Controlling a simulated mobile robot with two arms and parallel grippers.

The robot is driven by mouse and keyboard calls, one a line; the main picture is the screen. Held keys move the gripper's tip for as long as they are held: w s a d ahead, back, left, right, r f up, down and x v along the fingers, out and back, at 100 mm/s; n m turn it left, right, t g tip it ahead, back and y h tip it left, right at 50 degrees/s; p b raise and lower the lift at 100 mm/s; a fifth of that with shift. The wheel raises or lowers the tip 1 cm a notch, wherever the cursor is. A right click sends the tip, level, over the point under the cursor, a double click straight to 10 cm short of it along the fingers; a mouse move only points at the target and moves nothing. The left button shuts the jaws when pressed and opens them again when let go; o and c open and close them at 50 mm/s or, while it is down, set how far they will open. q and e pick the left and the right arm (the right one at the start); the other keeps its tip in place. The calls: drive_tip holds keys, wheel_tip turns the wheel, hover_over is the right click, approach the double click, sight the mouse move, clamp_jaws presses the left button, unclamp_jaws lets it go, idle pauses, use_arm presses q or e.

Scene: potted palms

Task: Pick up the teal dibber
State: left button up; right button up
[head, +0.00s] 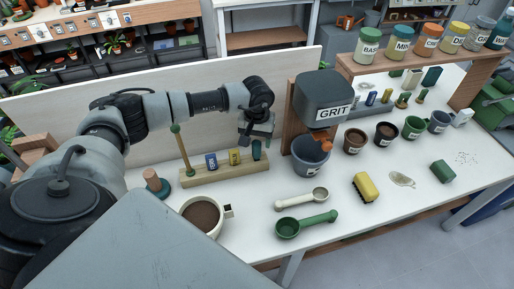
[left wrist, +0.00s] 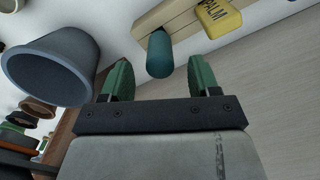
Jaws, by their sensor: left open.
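The teal dibber (head: 256,150) stands upright at the right end of a wooden rack (head: 215,174) on the white table. In the left wrist view the dibber (left wrist: 160,56) shows its rounded teal end, with its other end in the wooden rack (left wrist: 158,19). My left gripper (head: 256,137) is just above the dibber in the head view. In the left wrist view its two green fingers (left wrist: 160,80) are spread apart, with the dibber's end between or just beyond their tips. I see no contact. My right gripper is not in view.
A yellow block (head: 235,157) and a blue block (head: 211,161) share the rack. A grey-blue pot (head: 311,158) stands close right of the dibber, under the GRIT dispenser (head: 322,98). A low white panel (head: 50,130) stands behind. A soil-filled cup (head: 202,216) is in front.

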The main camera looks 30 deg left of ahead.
sight(257, 154)
use_arm(q)
wheel_tip(257, 154, down, 2)
drive_tip(key=shift+s, duration=0.1)
drive_tip(key=shift+f, duration=0.3)
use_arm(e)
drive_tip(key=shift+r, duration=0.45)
